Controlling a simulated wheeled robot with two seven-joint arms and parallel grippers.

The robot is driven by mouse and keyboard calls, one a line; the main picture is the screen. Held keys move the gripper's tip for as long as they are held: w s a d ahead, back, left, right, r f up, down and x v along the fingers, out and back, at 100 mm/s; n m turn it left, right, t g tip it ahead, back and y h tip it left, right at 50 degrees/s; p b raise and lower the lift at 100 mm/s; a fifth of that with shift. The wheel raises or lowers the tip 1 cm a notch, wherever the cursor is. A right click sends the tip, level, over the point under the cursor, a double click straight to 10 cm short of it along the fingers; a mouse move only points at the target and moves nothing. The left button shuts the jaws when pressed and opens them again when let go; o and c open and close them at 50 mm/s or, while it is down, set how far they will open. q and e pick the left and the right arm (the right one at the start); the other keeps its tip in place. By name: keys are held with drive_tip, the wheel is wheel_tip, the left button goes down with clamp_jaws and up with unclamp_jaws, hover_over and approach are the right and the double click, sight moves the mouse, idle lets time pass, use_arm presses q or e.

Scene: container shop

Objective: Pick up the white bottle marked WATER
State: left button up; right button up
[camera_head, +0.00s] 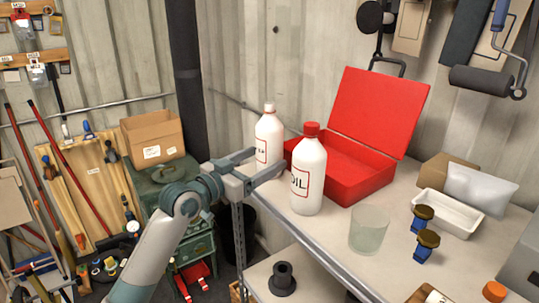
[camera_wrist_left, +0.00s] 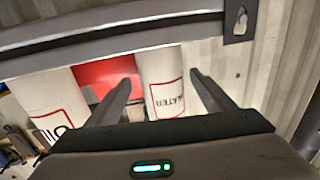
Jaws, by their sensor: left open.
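The white bottle marked WATER (camera_head: 267,130) has a white cap and stands upright at the left of the shelf top, its label partly hidden by my gripper in the head view. In the left wrist view the WATER bottle (camera_wrist_left: 162,78) shows between my fingers, label upside down. My left gripper (camera_head: 269,158) is open and empty, its fingers pointing at the bottle; I cannot tell whether they touch it. A white OIL bottle (camera_head: 309,172) with a red cap stands just right of it; it also shows in the left wrist view (camera_wrist_left: 50,98). My right gripper is out of view.
An open red case (camera_head: 377,110) lies behind the bottles. A clear glass (camera_head: 368,230), two dark-capped blue items (camera_head: 424,232) and a white tray (camera_head: 448,216) stand to the right. A metal bar (camera_wrist_left: 110,38) crosses the wrist view. The shelf front is partly clear.

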use_arm(q)
drive_tip(key=p+x, duration=0.1)
drive_tip(key=x, duration=0.2)
drive_tip(key=shift+w+a, duration=0.1)
drive_tip(key=shift+w, duration=0.05)
drive_tip(key=shift+w+f, duration=0.15)
drive_tip(key=shift+w, duration=0.05)
drive_tip(key=c, duration=1.2)
drive_tip(key=shift+c, duration=0.2)
